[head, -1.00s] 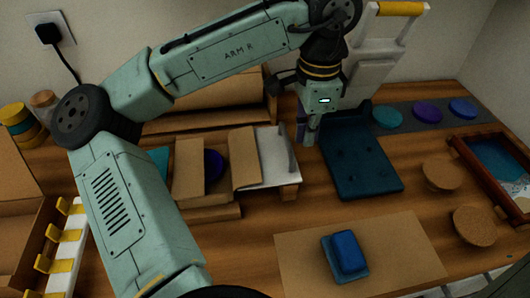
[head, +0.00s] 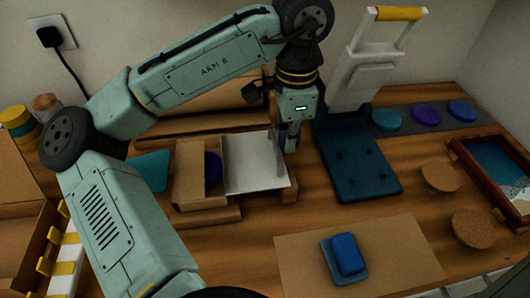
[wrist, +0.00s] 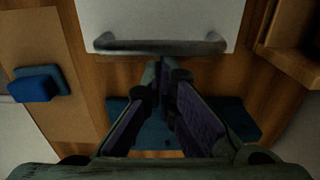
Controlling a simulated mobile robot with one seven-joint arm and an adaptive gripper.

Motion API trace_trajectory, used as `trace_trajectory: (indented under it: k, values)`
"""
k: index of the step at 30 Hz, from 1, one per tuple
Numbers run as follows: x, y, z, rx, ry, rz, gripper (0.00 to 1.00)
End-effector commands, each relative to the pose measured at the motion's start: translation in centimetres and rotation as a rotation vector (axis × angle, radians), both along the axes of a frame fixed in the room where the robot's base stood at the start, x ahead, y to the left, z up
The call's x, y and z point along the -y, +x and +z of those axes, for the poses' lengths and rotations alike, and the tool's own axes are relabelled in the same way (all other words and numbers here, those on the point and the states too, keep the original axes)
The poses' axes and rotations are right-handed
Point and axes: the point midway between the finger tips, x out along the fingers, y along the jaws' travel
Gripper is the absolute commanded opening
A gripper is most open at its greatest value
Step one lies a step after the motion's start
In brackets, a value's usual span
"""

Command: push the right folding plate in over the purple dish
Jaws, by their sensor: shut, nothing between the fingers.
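The right folding plate (head: 255,165) is a pale grey sheet with an upright bar handle (head: 275,146) near its right edge. It lies flat at the right side of a cardboard holder. The purple dish (head: 213,167) shows as a narrow strip between the holder's left cardboard flap (head: 189,170) and the plate's left edge; the rest is hidden. My gripper (head: 291,148) is shut and empty, pointing down just right of the handle. In the wrist view my gripper's fingertips (wrist: 166,66) are close to the handle bar (wrist: 160,46); I cannot tell whether they touch.
A dark blue stand (head: 357,165) with a white upright frame is close on the right of my gripper. A blue block (head: 347,252) sits on a cardboard mat (head: 405,262) in front. Coloured discs (head: 426,114) and cork rounds (head: 441,177) lie further right.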

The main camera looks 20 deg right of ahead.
Motion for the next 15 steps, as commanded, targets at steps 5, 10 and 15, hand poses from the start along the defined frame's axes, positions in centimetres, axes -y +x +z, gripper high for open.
trace_trajectory:
  k: [5,10,15]
  values:
    - [-1.1,0.3,0.0,-0.001,0.0,0.003,0.0]
    - [-2.1,0.5,0.0,0.0,0.0,0.002,0.0]
    - [-3.1,0.8,0.1,-0.001,0.0,0.002,0.0]
